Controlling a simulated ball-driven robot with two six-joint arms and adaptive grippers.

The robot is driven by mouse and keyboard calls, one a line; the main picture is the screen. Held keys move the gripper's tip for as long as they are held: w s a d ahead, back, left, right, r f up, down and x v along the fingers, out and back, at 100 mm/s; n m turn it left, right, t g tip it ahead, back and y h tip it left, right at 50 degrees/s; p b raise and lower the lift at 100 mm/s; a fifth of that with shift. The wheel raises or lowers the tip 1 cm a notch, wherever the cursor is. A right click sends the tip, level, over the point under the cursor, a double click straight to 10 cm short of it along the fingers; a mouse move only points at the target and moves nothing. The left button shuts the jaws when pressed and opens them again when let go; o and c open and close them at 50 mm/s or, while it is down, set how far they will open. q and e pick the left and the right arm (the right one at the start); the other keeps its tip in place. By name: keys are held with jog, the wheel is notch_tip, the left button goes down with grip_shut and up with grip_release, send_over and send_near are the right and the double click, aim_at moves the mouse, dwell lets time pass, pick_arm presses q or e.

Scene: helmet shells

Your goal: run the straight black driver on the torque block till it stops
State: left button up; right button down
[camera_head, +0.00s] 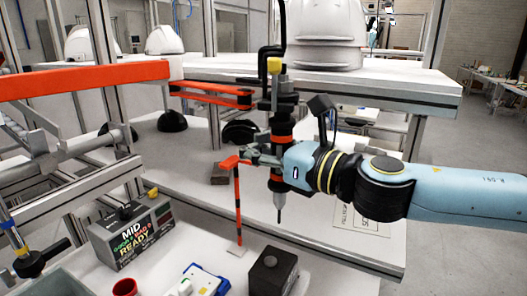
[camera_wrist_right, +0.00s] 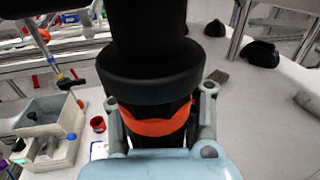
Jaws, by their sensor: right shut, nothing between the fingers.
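The straight black driver (camera_head: 282,128), with orange bands, hangs upright in the head view. Its thin bit points down, above and behind the torque block in the picture. The torque block (camera_head: 271,272) is a dark cube with a round top, at the bottom of the head view. The driver's black body (camera_wrist_right: 152,75) fills the middle of the right wrist view, near the fingers. I cannot tell whether they touch it. My left gripper is not in view.
A display box (camera_head: 131,232) reads MID and READY at the left. A striped orange-black post (camera_head: 238,205) stands close to the driver. An orange linkage arm (camera_head: 212,93) reaches behind it. A red cup (camera_head: 124,287) and a blue-white device (camera_head: 205,281) are in front.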

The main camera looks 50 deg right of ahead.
jog(key=shift+w+d, duration=0.25)
jog(key=shift+w, duration=0.25)
jog(key=f+b, duration=0.2)
jog(key=f, duration=0.1)
jog(key=f+b, duration=0.1)
jog(key=shift+s+a+f+b, duration=0.25)
jog(key=shift+a+f+b, duration=0.05)
jog(key=shift+a+f, duration=0.1)
jog(key=shift+r, duration=0.1)
jog(key=shift+w+f+b, duration=0.1)
jog(key=shift+f+b, duration=0.8)
jog(key=shift+f, duration=0.4)
